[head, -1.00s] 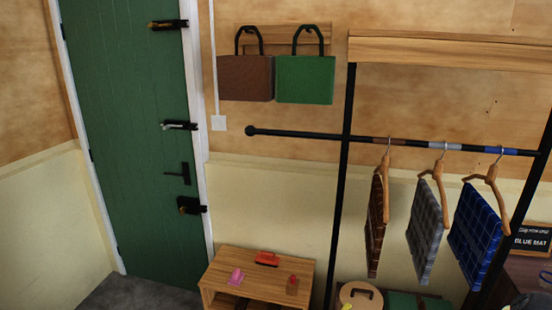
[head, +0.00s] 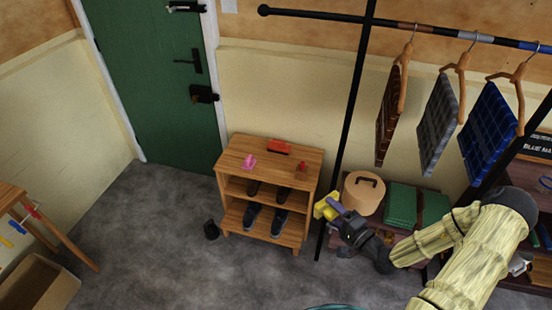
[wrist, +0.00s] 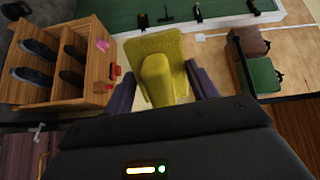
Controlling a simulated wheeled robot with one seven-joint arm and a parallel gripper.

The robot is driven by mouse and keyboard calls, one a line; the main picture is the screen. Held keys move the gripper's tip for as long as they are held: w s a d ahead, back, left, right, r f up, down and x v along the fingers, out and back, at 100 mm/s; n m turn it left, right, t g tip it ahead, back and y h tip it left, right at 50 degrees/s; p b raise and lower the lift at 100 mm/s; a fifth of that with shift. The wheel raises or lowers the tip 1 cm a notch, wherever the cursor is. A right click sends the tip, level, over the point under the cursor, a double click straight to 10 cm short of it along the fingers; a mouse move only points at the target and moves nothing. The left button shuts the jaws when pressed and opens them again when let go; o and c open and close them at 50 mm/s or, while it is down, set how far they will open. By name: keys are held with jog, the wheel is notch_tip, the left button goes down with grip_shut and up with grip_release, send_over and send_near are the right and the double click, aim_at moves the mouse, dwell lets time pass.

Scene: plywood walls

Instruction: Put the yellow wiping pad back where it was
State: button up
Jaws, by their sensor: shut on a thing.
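The yellow wiping pad (head: 326,208) is in my gripper (head: 338,207), which is shut on it just right of the wooden shoe cabinet (head: 262,158) in the head view. In the wrist view the pad (wrist: 160,66) shows a broad flat yellow face with a raised yellow grip, and the two fingers of my gripper (wrist: 156,90) stand on either side of that grip. On the cabinet top lie a pink object (head: 249,161), a red-topped brush-like object (head: 279,147) and a small red and brown object (head: 301,167).
Shoes (head: 279,222) stand on the cabinet shelves, and one dark shoe (head: 211,230) is on the floor. A black rack post (head: 346,130) rises near the cabinet's right side.

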aim_at(331, 217)
notch_tip(331, 217, down, 10)
jog(key=d+m+t+h, duration=0.1)
jog(key=m+t+h, duration=0.3)
jog(key=m+h, duration=0.4)
jog(key=h, duration=0.3)
jog(key=shift+s+f+h, duration=0.15)
jog(key=shift+s+h, duration=0.15)
